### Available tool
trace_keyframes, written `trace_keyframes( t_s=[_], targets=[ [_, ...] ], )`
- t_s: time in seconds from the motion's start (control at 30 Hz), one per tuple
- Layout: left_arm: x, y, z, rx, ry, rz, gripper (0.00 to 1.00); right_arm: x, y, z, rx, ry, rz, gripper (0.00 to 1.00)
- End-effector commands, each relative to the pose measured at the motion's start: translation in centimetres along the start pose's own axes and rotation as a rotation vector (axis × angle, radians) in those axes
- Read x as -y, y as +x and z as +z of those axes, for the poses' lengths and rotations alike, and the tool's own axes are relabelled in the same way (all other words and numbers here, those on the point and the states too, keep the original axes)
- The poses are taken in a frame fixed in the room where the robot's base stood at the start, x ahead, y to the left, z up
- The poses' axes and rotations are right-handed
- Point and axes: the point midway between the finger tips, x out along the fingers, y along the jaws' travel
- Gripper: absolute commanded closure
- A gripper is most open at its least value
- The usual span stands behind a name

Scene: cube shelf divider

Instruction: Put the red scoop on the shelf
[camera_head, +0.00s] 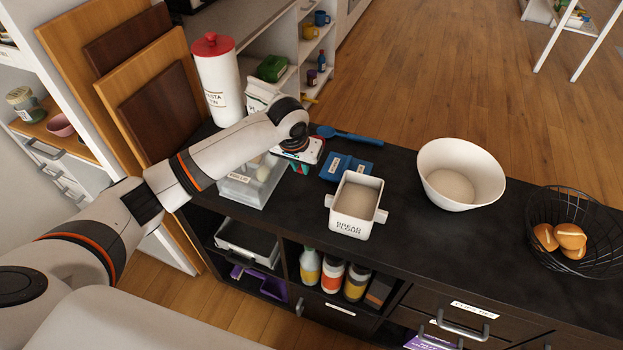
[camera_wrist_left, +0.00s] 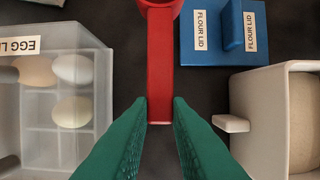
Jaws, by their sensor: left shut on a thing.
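The red scoop (camera_wrist_left: 160,55) lies with its handle between the green fingertips of my left gripper (camera_wrist_left: 160,105). The gripper is shut on the handle, and the scoop's bowl runs off the top of the wrist view. In the head view my left gripper (camera_head: 302,160) is over the dark countertop (camera_head: 420,240), and the scoop is mostly hidden there. I cannot tell whether the scoop touches the counter. Below the countertop, the shelf unit has open compartments with bottles (camera_head: 331,275) and a grey tray (camera_head: 247,242). My right gripper is not in view.
A clear egg box (camera_head: 250,185) stands left of the gripper. A blue flour lid (camera_head: 345,168) and the white flour container (camera_head: 355,205) stand to the right. A blue scoop (camera_head: 350,135), white bowl (camera_head: 460,175) and wire basket (camera_head: 572,230) are further off.

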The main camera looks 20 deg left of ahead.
Motion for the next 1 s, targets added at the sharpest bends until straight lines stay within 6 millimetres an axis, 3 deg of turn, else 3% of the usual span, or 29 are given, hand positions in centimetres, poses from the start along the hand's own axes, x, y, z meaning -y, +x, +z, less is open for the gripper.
trace_keyframes(
  t_s=[0.43, 0.83, 0.87, 1.0],
  targets=[
    [0.0, 4.8, -1.4, -0.001, -0.001, 0.0, 1.0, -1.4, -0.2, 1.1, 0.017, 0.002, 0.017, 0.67],
    [0.1, 5.5, -1.5, 0.001, 0.0, -0.001, 1.0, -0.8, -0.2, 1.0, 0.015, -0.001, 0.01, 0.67],
    [0.0, 5.6, -1.5, 0.001, 0.0, 0.0, 0.81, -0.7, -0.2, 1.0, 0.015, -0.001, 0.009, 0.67],
    [0.0, 5.5, -1.5, 0.001, 0.0, 0.0, 0.61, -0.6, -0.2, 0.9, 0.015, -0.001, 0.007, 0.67]
  ],
)
